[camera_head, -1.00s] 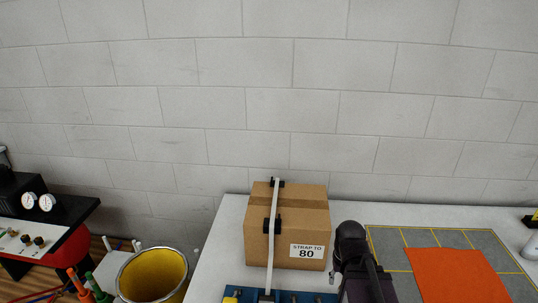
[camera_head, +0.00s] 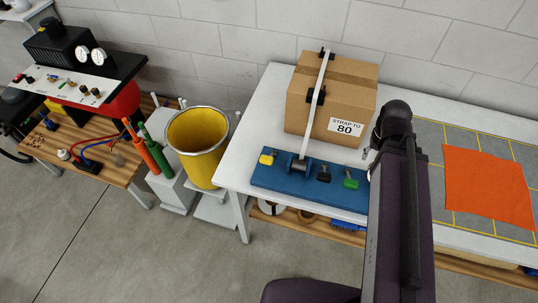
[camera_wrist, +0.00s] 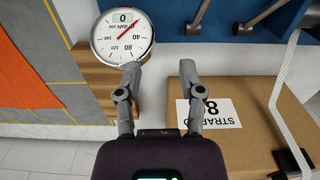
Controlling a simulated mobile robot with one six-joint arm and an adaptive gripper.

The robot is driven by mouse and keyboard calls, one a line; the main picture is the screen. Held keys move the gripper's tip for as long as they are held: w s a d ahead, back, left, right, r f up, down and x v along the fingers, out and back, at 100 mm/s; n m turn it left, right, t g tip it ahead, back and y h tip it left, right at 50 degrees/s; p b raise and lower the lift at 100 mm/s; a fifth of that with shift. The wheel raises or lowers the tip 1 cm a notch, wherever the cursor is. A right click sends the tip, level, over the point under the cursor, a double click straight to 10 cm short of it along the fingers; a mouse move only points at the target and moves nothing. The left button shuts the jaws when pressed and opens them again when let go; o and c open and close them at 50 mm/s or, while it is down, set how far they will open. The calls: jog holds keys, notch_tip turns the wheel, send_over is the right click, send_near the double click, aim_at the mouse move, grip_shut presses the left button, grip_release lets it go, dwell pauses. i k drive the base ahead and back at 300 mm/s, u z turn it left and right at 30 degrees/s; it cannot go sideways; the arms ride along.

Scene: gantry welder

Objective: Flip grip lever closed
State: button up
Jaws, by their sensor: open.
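A blue strapping tool (camera_head: 315,187) lies on the white table in front of a cardboard box. It bears levers with a yellow knob (camera_head: 267,157), a black knob (camera_head: 324,173) and a green knob (camera_head: 351,180). I cannot tell which is the grip lever. In the wrist view the blue body (camera_wrist: 225,50) shows at the top with two metal lever rods (camera_wrist: 263,17). My gripper (camera_wrist: 159,68) is open and empty, its fingers apart between a round gauge (camera_wrist: 122,38) and the box.
The cardboard box (camera_head: 312,108) is marked "STRAP TO 80"; a white strap (camera_head: 315,110) runs over it. An orange cloth (camera_head: 487,190) lies on the grey mat at right. A yellow bin (camera_head: 196,146) stands left of the table.

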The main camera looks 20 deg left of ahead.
aim_at(267, 160)
jog(key=u, duration=1.35)
jog(key=k, duration=0.8)
jog(key=z, duration=1.25)
